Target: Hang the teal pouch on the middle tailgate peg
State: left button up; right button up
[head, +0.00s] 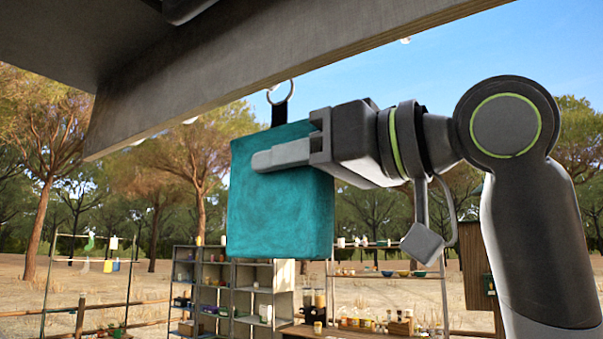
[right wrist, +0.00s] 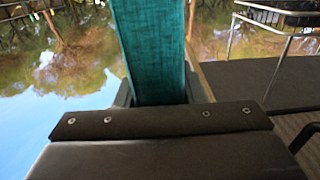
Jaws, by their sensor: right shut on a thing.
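The teal pouch (head: 282,215) hangs upright in the head view, with a black strap and a metal ring (head: 281,92) at its top. The ring is close to the lower edge of the tailgate beam (head: 240,65); I cannot tell whether it touches a peg. My right gripper (head: 283,155) is shut on the pouch near its upper part, coming from the right. In the right wrist view the pouch (right wrist: 153,50) stands as a teal band between the jaws. The middle peg is not clearly visible; small pale tips show under the beam. My left gripper is not in view.
The tailgate beam and dark panel (head: 70,40) cover the top left. Behind stand grey shelves (head: 235,290) and a wooden table with jars, well back. A drying rack (head: 95,260) stands at the far left. The air left of the pouch is clear.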

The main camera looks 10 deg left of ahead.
aim_at(271, 174)
jog(key=shift+s+a+f+b, duration=0.2)
jog(key=shift+s+f+b, duration=0.1)
jog(key=shift+s+b, duration=0.2)
jog(key=shift+s+a+f+b, duration=0.25)
jog(key=shift+s+b, duration=0.15)
jog(key=shift+s, duration=0.2)
jog(key=shift+s+a+f+b, duration=0.15)
jog(key=shift+s+f+b, duration=0.15)
jog(key=shift+s+b, duration=0.2)
jog(key=shift+s, duration=0.1)
jog(key=o, duration=1.2)
